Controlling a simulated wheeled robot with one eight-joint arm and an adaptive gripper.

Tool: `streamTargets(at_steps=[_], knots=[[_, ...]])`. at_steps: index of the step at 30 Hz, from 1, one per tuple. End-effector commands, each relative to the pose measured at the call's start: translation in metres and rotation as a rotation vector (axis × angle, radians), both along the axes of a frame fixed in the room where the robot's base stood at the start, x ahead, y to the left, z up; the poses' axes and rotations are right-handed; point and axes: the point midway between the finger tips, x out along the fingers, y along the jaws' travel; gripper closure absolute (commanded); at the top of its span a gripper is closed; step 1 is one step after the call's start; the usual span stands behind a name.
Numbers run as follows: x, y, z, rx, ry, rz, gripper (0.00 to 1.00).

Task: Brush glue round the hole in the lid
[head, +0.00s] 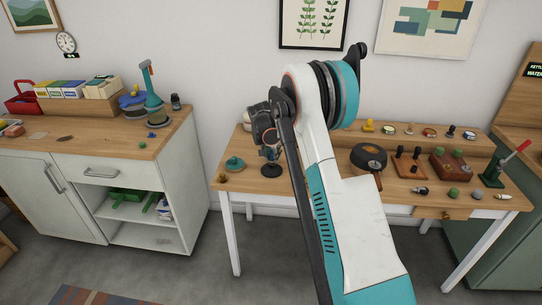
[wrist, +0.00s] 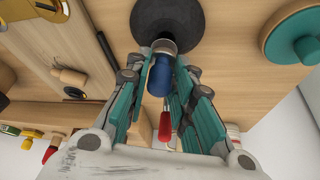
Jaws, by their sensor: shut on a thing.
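My gripper (wrist: 162,72) is shut on a blue-handled tool with a metal collar (wrist: 160,82), probably the brush. In the head view, my gripper (head: 269,146) is low over the left part of the right-hand table. A dark round disc (wrist: 160,14) lies at the tool's far end; it also shows in the head view (head: 271,171). I cannot tell whether the disc is the lid, whether the tool touches it, or where a hole is. The tool's tip and any glue are hidden.
A teal round piece with a knob (head: 234,163) lies left of the disc. A black round pan-like thing (head: 369,157), wooden blocks with knobs (head: 408,163) and a red-handled clamp (head: 507,163) stand to the right. A raised shelf (head: 400,143) runs along the back.

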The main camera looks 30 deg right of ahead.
Motion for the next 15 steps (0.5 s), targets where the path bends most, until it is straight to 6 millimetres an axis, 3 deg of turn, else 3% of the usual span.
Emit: streamTargets(at_steps=[15], knots=[[-0.015, 0.012, -0.001, 0.001, 0.0, 0.001, 1.0]])
